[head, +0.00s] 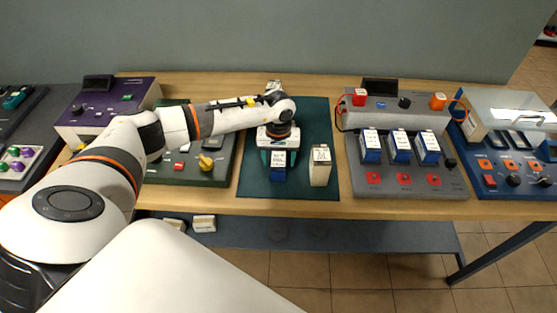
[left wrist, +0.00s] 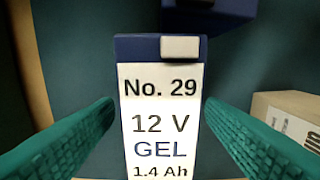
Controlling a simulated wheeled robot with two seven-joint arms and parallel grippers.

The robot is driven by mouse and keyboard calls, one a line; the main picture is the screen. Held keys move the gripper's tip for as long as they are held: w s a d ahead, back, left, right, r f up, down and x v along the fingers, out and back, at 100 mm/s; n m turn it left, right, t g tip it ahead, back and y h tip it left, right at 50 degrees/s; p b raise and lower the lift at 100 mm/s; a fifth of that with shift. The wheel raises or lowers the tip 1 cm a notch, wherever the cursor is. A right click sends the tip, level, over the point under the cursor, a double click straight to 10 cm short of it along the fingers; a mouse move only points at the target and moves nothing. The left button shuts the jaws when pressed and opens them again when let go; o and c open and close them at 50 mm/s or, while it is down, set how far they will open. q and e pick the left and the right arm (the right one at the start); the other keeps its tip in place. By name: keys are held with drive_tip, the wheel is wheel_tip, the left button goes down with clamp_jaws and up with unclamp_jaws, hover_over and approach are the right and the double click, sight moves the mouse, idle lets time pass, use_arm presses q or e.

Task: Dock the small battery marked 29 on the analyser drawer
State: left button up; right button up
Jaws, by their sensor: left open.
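The small battery marked No. 29 (left wrist: 160,125) fills the middle of the left wrist view, blue with a white 12 V GEL label. In the head view this battery (head: 278,174) stands on the dark green mat (head: 258,187). My left gripper (head: 278,157) is over it, with its teal fingers on either side. In the left wrist view the fingers of the left gripper (left wrist: 160,112) are open, with a small gap on both sides of the battery. I cannot tell for sure which device holds the analyser drawer. My right gripper is not in view.
A cream battery (head: 320,166) stands just right of No. 29. Another battery (head: 273,86) is behind my wrist. A grey unit (head: 400,180) holds three blue batteries. A blue unit with a clear lid (head: 500,165) is far right; a purple unit (head: 92,115) is left.

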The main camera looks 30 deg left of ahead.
sight(279, 157)
use_arm(q)
drive_tip(key=shift+w, duration=0.1)
clamp_jaws()
drive_tip(key=shift+r, duration=0.1)
wheel_tip(279, 157, up, 9)
drive_tip(key=b, duration=0.3)
drive_tip(key=shift+f, duration=0.2)
drive_tip(key=shift+r, duration=0.7)
